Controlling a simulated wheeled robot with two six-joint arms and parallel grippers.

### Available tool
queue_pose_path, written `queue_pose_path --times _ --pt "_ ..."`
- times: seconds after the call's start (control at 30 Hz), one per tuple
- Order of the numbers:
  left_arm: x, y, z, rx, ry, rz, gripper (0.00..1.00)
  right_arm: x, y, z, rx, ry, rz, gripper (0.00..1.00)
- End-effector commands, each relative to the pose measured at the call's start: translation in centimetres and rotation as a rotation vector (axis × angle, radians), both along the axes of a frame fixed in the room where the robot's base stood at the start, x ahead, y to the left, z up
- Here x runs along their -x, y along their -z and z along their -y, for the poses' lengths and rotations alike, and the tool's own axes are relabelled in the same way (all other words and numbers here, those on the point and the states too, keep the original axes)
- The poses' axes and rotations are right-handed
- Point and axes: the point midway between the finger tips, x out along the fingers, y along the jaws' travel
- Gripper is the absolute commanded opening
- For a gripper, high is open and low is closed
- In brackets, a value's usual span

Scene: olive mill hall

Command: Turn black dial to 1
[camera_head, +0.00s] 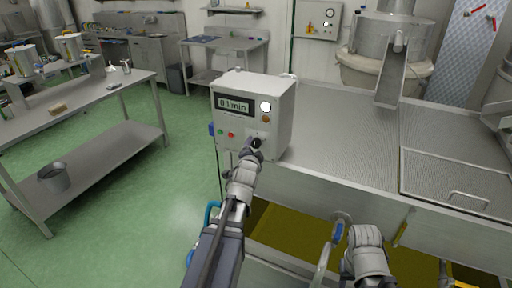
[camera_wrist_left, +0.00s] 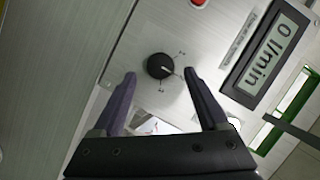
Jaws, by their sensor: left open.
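The black dial (camera_wrist_left: 160,66) is on the front panel of a grey control box (camera_head: 284,119). In the left wrist view it lies between the fingertips of my left gripper (camera_wrist_left: 160,74), with a gap on both sides. Its white pointer mark faces right and slightly down in that picture. Small labels surround it, too small to read surely. In the head view my left gripper (camera_head: 251,147) is at the lower right of the panel and covers most of the dial. It is open and holds nothing. My right gripper does not show, only part of that arm.
The box has a display (camera_head: 234,104) reading 0 l/min, a red button (camera_head: 230,135) and a round white gauge (camera_head: 266,106). It stands at the left end of a metal machine top (camera_head: 345,140). A steel table (camera_head: 90,100) is at left, with open green floor between.

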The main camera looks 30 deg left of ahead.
Motion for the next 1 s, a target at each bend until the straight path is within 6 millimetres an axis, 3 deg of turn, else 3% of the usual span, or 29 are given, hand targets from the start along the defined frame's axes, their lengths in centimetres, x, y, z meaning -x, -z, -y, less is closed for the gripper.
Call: queue_pose_path --times 0.17,0.47,1.0 --pt "-1.9 0.6 -0.8 -0.001 -0.002 -0.001 0.77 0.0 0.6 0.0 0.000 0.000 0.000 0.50" --pt "-2.1 0.6 -0.9 0.000 -0.002 0.000 0.77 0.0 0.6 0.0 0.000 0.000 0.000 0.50" --pt "-2.1 0.6 -0.9 0.000 -0.002 0.000 0.17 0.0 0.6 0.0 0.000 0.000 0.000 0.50"
